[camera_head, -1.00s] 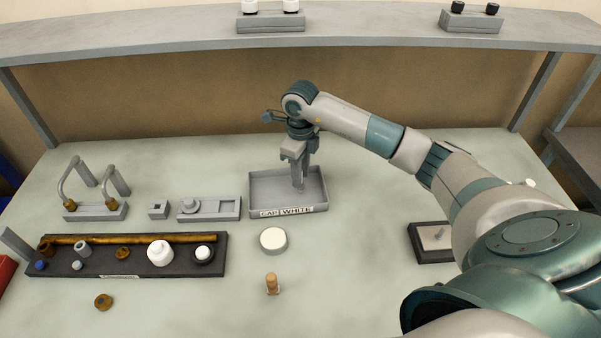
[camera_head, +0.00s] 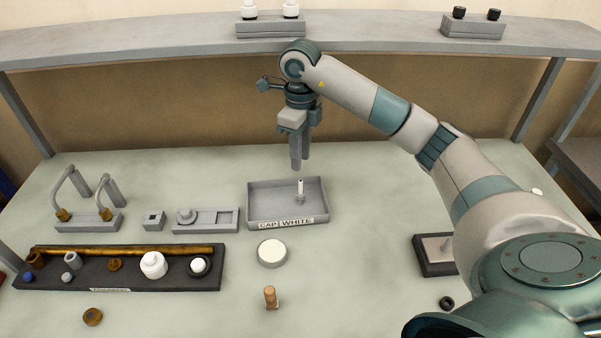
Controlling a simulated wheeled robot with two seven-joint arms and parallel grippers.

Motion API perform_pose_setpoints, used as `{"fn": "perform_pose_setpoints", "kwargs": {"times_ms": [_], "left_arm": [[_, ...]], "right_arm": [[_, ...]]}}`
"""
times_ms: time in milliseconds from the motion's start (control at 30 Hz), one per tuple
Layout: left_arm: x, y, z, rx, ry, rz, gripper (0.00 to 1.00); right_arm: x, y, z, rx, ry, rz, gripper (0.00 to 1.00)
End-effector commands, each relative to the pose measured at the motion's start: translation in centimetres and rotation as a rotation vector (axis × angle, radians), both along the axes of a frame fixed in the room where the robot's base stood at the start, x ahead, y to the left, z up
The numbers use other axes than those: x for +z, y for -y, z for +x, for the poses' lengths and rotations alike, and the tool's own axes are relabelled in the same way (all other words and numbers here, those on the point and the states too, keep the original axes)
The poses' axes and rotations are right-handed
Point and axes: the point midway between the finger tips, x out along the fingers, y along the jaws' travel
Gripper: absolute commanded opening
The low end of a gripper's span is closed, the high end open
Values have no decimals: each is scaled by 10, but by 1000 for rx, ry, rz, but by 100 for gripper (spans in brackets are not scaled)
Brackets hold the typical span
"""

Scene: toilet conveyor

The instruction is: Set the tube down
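A small white-topped tube (camera_head: 300,188) stands upright in the grey tray (camera_head: 262,213) labelled "CAP WHITE". My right gripper (camera_head: 297,168) hangs above the tray, pointing down, with its fingertips a little above the tube and apart from it. Nothing shows between its fingers. The fingers overlap from this angle, so their gap is hard to judge. My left gripper is out of view.
A round white-topped disc (camera_head: 272,252) and a small wooden peg (camera_head: 270,297) stand in front of the tray. A dark rack (camera_head: 125,278) with several parts lies at left. A grey block with a slot (camera_head: 218,220) is left of the tray. A shelf (camera_head: 370,40) spans the back.

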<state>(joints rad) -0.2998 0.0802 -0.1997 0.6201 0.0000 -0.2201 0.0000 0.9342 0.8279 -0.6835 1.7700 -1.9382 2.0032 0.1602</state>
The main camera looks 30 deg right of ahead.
Motion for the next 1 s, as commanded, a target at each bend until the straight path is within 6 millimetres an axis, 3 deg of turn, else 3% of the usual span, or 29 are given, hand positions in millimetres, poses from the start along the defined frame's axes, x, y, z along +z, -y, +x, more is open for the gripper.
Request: {"fn": "perform_pose_setpoints", "kwargs": {"times_ms": [300, 1000], "left_arm": [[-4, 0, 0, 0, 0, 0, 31], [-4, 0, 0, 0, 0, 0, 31]], "right_arm": [[20, 0, 0, 0, 0, -1, 27], [21, 0, 0, 0, -1, 0, 27]]}}
